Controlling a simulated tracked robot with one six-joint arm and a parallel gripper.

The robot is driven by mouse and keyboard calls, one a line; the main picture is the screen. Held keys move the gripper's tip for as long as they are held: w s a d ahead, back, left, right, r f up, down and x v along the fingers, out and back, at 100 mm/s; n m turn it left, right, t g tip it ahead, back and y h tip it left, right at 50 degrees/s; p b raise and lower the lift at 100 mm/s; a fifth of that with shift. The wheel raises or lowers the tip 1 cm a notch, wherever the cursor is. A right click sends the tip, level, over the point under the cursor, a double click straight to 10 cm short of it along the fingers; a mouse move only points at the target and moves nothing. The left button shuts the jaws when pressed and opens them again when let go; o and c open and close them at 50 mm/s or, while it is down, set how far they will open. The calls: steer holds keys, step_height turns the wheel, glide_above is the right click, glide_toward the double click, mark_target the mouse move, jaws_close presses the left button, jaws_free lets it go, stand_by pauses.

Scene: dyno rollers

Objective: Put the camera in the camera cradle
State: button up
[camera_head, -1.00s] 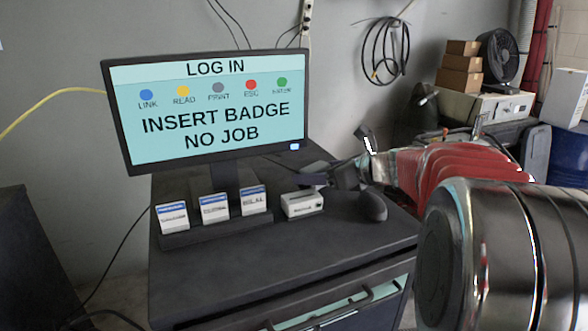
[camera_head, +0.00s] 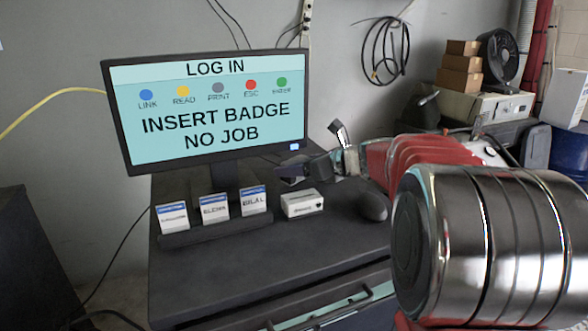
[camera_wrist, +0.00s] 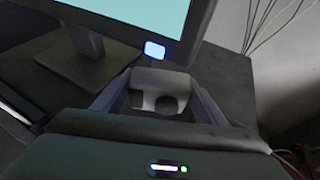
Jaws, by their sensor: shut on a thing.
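My gripper (camera_head: 294,172) is above the cabinet top, just below the monitor's lower right corner. In the wrist view its two fingers (camera_wrist: 157,103) are shut on a small grey-and-white block (camera_wrist: 158,84), which looks like the camera. It is held clear of the cabinet top; its far side is hidden. In the head view the held piece is dark and too small to make out. I cannot pick out a camera cradle for certain in either view.
A monitor (camera_head: 212,110) stands behind the gripper. Several badges stand in a dark rack (camera_head: 215,233); a white box (camera_head: 302,204) sits beside them under the gripper. A dark mouse-shaped thing (camera_head: 373,206) lies to the right. The cabinet top (camera_head: 260,257) is clear in front.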

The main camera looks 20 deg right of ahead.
steer(key=shift+x, duration=0.75)
steer(key=shift+f, duration=0.3)
steer(key=o, duration=1.2)
steer(key=shift+f, duration=0.1)
steer(key=shift+s, duration=0.15)
steer(key=v, duration=1.2)
